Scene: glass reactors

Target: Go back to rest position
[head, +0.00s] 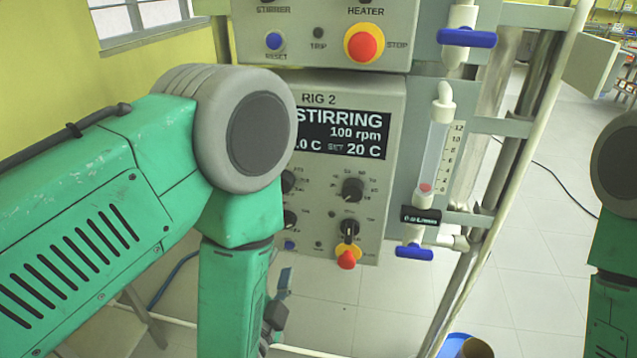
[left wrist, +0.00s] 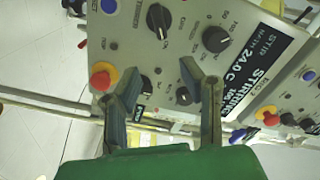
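My left arm comes in from the left in the head view and bends down in front of the RIG 2 control panel (head: 320,225). My left gripper (head: 279,300) shows only in part, low beside the panel's lower left. In the left wrist view its two fingers (left wrist: 168,85) are spread apart over the panel (left wrist: 185,45), with black knobs around and between them. They appear to hold nothing; whether they touch the panel I cannot tell. Part of my right arm shows at the right edge of the head view; its gripper is not visible.
The panel's display (head: 342,134) reads STIRRING, 100 rpm, SET 20 C. Above is a red stop button (head: 364,44). A graduated glass tube (head: 437,155) with blue-handled valves stands right of the panel. A blue container (head: 465,345) is at the bottom.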

